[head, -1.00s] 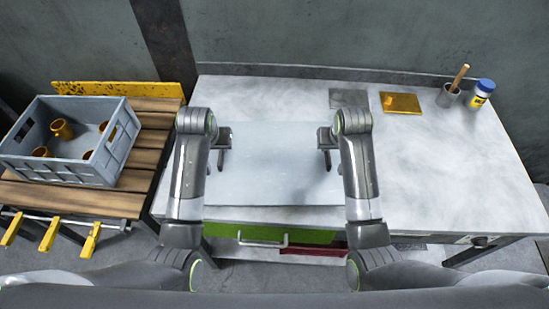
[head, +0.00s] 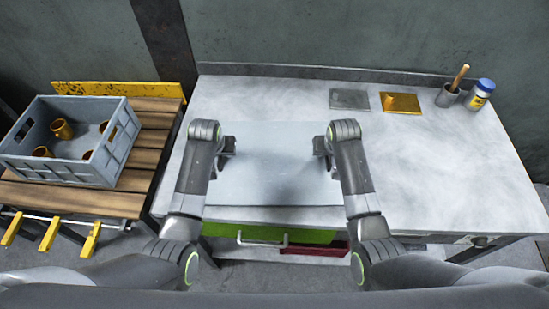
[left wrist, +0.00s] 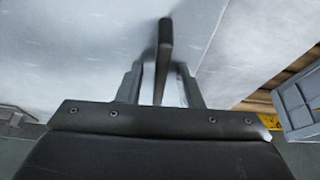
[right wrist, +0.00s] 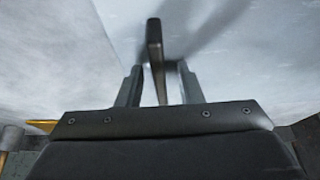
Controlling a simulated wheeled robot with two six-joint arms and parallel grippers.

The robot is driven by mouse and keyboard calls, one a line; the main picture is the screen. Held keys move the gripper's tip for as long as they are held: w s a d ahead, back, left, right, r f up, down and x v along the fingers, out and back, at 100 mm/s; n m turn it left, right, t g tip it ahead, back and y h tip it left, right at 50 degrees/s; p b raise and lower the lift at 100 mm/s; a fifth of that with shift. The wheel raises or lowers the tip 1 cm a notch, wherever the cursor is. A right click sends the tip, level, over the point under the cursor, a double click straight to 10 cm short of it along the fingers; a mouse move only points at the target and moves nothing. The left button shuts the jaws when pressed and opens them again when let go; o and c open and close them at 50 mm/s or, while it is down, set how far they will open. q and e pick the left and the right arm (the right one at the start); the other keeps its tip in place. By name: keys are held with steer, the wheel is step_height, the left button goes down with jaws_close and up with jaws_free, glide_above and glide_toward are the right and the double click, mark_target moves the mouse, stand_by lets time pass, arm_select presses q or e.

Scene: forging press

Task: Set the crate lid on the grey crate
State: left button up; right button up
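The crate lid (head: 275,175) is a flat light grey panel lying on the pale worktable, with a dark upright handle at each side. The left handle (left wrist: 164,50) stands between the spread fingers of my left gripper (left wrist: 162,75). The right handle (right wrist: 154,45) stands between the spread fingers of my right gripper (right wrist: 160,75). Both grippers look open, with gaps beside the handles. The grey crate (head: 62,170) sits on a slatted wooden bench at the left, open at the top, with several orange-brown cup-like parts (head: 62,130) inside.
The wooden bench (head: 150,150) stands left of the worktable (head: 430,170). A grey plate (head: 349,99), a yellow plate (head: 401,103), a cup with a wooden-handled tool (head: 448,96) and a blue-capped jar (head: 481,94) stand at the back right. The table's right side is clear.

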arm_select(q)
jaws_close()
arm_select(e)
jaws_close()
arm_select(q)
steer(key=shift+r, duration=0.15)
arm_select(e)
steer(key=shift+r, duration=0.15)
